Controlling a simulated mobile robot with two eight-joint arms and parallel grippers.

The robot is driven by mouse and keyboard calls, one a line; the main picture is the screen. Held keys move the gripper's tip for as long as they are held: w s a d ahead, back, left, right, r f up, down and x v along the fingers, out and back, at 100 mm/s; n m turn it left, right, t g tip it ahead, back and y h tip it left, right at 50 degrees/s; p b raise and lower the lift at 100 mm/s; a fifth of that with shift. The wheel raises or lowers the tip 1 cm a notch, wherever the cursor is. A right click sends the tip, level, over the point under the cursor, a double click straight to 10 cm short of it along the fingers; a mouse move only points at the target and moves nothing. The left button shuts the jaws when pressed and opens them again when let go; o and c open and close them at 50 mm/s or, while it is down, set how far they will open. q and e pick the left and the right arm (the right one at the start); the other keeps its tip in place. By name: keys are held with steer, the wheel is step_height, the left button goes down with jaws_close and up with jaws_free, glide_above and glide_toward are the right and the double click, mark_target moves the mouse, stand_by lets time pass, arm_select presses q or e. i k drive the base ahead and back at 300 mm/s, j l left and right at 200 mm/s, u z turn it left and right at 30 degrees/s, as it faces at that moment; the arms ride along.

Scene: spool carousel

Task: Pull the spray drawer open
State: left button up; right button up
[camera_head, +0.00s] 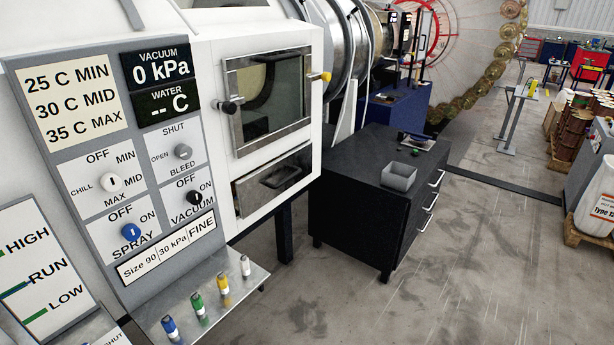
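A metal drawer front (246,198) with a recessed pull (281,176) sits low in the white machine housing, below a square framed window. It looks shut and flush with the housing. No label shows on it, so I cannot tell if it is the spray drawer. A black cabinet (349,207) stands on the floor to its right. It has several silver bar handles on its right face, and its drawers look shut. A blue SPRAY knob (131,232) is on the control panel at left. Neither of my grippers is in view.
The window door (268,98) has a black knob and a yellow one. A small shelf (220,302) with several coloured vials juts out below the panel. A grey open bin (399,177) stands on the black cabinet.

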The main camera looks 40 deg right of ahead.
mark_target(251, 192)
steer(key=z, duration=1.3)
steer(key=i+u, duration=0.1)
steer(key=i, duration=0.5)
steer(key=i+u, duration=0.15)
steer(key=i, duration=0.45)
steer(key=i+l+u, duration=0.1)
steer(key=i, duration=0.5)
steer(key=l, duration=0.1)
